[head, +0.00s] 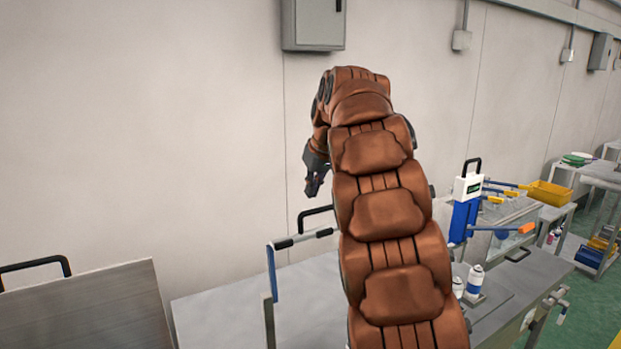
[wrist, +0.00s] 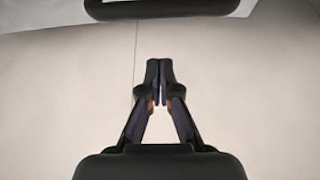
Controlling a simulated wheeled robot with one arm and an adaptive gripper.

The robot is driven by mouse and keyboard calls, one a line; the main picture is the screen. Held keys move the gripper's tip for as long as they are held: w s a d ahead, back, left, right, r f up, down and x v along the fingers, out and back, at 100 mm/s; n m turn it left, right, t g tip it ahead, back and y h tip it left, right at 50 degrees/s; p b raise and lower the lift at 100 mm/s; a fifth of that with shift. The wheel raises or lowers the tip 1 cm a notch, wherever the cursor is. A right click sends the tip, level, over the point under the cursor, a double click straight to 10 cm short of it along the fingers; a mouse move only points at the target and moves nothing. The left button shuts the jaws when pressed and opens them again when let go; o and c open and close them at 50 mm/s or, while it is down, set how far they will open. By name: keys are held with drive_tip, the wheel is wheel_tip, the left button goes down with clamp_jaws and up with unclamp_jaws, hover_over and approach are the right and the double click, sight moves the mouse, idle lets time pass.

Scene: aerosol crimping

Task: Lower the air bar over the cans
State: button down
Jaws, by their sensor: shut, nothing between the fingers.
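My gripper (head: 314,187) is high in front of the wall, pointing down, left of my arm. Its fingers are closed together with nothing between them, as the wrist view (wrist: 159,82) shows. Below it is a grey bar (head: 305,238) with black parts on a blue upright, which looks like the air bar; my arm hides its right end. A black loop handle (head: 316,211) rises behind the bar, a little below the gripper and apart from it. White spray cans (head: 475,280) stand upright on the bench right of my arm. My arm may hide more cans.
A blue device with a white top (head: 467,188) and an orange-tipped lever (head: 526,228) stands on the right. A grey panel with a black handle (head: 80,305) is at the lower left. A grey box (head: 313,25) hangs on the wall above. The air left of the gripper is clear.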

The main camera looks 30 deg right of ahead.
drive_tip(key=shift+s+a+f+p, duration=0.1)
drive_tip(key=shift+s+f+p, duration=0.2)
drive_tip(key=shift+s, duration=0.25)
drive_tip(key=shift+s+f+p, duration=0.25)
drive_tip(key=shift+s+p, duration=0.05)
drive_tip(key=shift+s, duration=0.3)
drive_tip(key=shift+s+a+f+p, duration=0.1)
drive_tip(key=shift+s+f+p, duration=0.2)
drive_tip(key=shift+s, duration=0.25)
